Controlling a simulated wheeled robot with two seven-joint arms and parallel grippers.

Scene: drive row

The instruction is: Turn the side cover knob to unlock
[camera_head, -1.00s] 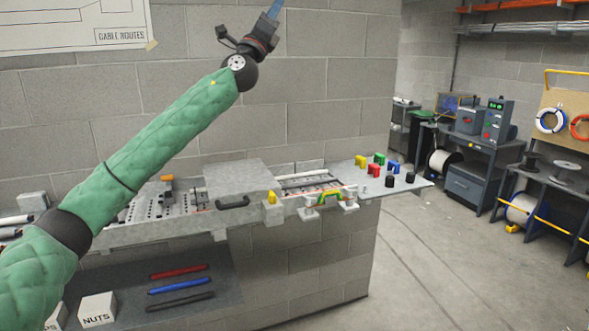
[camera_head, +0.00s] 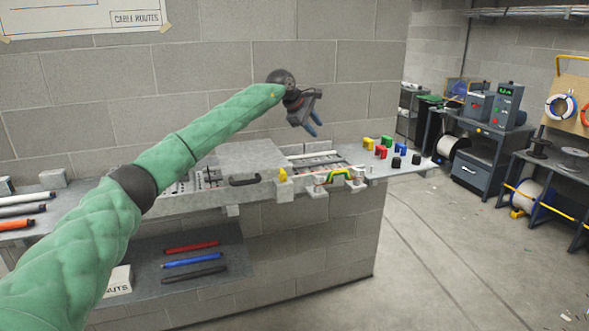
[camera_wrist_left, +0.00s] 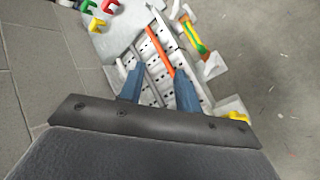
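A small yellow knob (camera_head: 283,175) sits on a pale block at the front edge of the bench unit, right of the grey cover (camera_head: 240,158) with its black handle (camera_head: 244,181). Part of the yellow knob also shows at the lower right of the left wrist view (camera_wrist_left: 238,117). My left gripper (camera_head: 310,128) is in the air above and behind the bench front, up and to the right of the knob. Its blue fingers point down. In the left wrist view the fingers (camera_wrist_left: 160,88) are apart with nothing between them, above the slotted tray. My right gripper is not in view.
A yellow-green curved cable (camera_head: 341,175) is on white supports right of the knob. Coloured clips (camera_head: 381,152) and black caps stand on the plate at the right end. The block wall is close behind.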

